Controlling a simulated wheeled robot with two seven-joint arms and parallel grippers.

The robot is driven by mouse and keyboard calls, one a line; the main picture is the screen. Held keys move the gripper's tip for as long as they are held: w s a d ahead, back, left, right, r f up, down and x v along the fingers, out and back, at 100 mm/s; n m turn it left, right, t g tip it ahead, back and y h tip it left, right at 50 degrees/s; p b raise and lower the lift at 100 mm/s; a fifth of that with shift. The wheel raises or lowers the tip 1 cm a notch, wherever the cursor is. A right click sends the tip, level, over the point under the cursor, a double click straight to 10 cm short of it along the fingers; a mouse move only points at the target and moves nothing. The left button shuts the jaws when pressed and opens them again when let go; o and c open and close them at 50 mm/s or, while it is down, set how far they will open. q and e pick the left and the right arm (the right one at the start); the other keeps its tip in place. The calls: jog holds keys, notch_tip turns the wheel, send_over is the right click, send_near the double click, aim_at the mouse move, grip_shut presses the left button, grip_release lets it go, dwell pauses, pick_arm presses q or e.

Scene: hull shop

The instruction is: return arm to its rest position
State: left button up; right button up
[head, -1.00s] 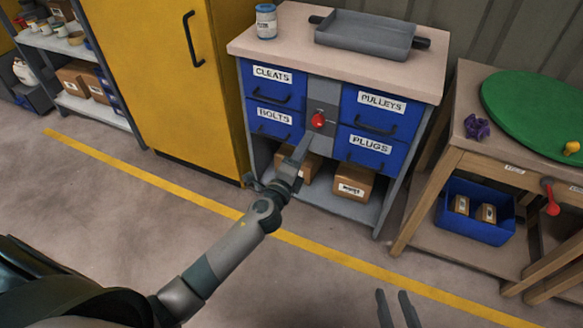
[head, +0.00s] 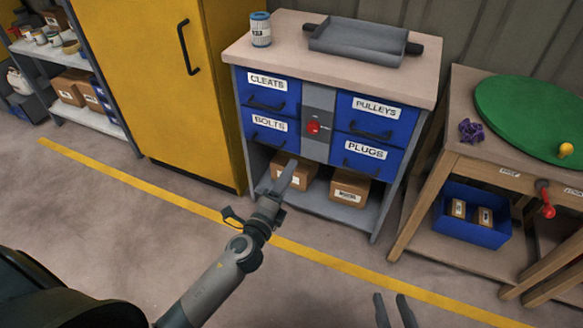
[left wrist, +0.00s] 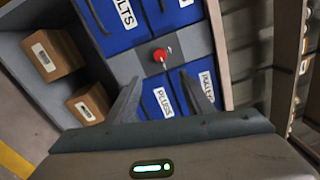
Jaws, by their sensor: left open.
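My left gripper (head: 278,180) is in front of the drawer cabinet (head: 320,88), below and left of its red knob (head: 313,128). Its jaws are open and empty. In the left wrist view its two fingers (left wrist: 160,95) stand apart, with the red knob (left wrist: 160,55) beyond them and the cabinet front filling the background. My left arm (head: 215,285) reaches in from the bottom left. My right gripper (head: 394,310) shows at the bottom edge, its two fingers apart with nothing between them.
Cardboard boxes (head: 349,188) sit on the cabinet's lower shelf. A grey tray (head: 357,42) and a can (head: 260,30) stand on top. A yellow locker (head: 180,90) is left, a wooden table (head: 455,150) with a green disc (head: 540,112) right. The floor in front is clear.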

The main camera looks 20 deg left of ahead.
pick_arm(q)
jog(key=shift+s, duration=0.1)
